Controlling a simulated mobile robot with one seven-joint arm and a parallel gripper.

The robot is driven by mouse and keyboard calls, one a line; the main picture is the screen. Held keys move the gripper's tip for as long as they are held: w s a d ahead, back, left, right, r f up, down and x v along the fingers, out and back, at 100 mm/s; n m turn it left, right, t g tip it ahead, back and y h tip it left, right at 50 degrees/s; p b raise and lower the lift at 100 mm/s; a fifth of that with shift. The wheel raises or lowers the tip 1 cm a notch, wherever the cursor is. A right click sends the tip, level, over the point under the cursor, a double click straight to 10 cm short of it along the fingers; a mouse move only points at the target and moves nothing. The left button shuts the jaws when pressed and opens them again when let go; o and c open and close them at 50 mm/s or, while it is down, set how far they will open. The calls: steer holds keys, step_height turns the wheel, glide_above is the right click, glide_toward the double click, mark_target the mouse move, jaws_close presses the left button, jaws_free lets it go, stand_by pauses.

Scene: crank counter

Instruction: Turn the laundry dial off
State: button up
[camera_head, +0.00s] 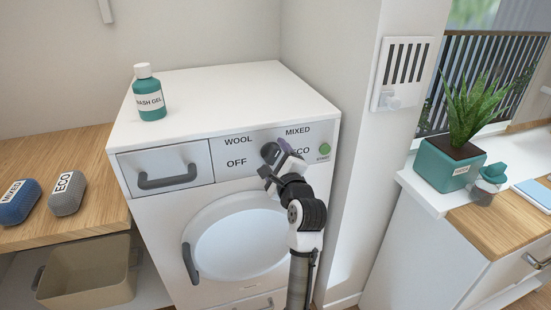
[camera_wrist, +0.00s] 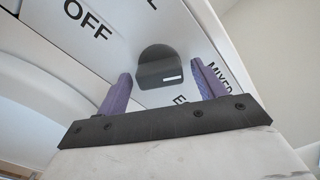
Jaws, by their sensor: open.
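The dark grey laundry dial (camera_head: 270,152) is on the washing machine's front panel, among the labels OFF, WOOL, MIXED and ECO. In the wrist view the dial (camera_wrist: 157,62) has a short white mark on its right side, toward ECO and MIXED and away from OFF (camera_wrist: 88,20). My gripper (camera_head: 275,160) is at the dial, partly hiding it and the ECO label in the head view. In the wrist view my gripper (camera_wrist: 162,80) is open, its purple fingers on either side of the dial with gaps visible. I cannot tell how deep they reach.
The washing machine (camera_head: 205,85) has a drawer with a handle left of the dial and a green START button (camera_head: 324,149) at right. A wash gel bottle (camera_head: 149,93) stands on top. A wall (camera_head: 352,150) is close on the right.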

steer(key=c, duration=1)
steer(key=shift+o, duration=0.2)
steer(key=n, duration=0.5)
steer(key=shift+n, duration=0.3)
steer(key=n+b, duration=0.1)
steer(key=n, duration=0.4)
steer(key=shift+r, duration=0.1)
steer(key=n+b, duration=0.2)
steer(key=n, duration=0.3)
steer(key=shift+n, duration=0.4)
steer(key=shift+a+r+n+b, duration=0.1)
steer(key=shift+n+b, duration=0.8)
steer(key=shift+n, duration=1.4)
